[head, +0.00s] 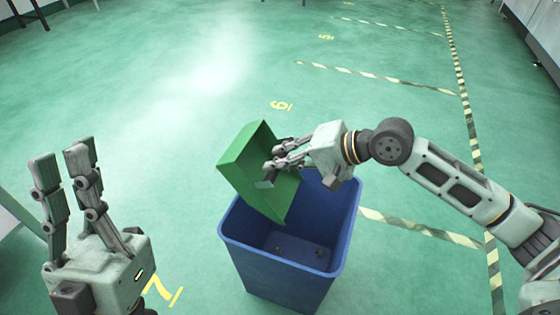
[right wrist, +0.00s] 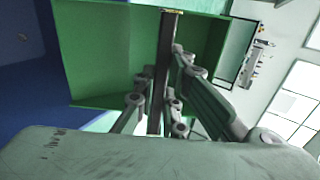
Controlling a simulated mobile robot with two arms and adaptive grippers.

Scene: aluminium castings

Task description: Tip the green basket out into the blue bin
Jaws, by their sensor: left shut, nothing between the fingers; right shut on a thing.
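The green basket (head: 243,165) is steeply tilted above the blue bin (head: 285,285), its lower end over the bin's opening. My right gripper (head: 268,172) is shut on the basket at its right side. In the right wrist view the basket (right wrist: 100,60) shows close up, with a dark bar (right wrist: 168,60) between my right fingers. The blue bin wall (right wrist: 25,95) is at the left there. A few small dark pieces (head: 279,249) lie on the bin's floor. I see no castings in the visible part of the basket. My left gripper (head: 62,160) is shut and empty, left of the bin.
The bin stands on an open green floor (head: 180,200) with yellow numbers and striped tape lines (head: 420,228). A pale surface edge (head: 20,212) is at the far left. Furniture legs show at the top. The floor around the bin is clear.

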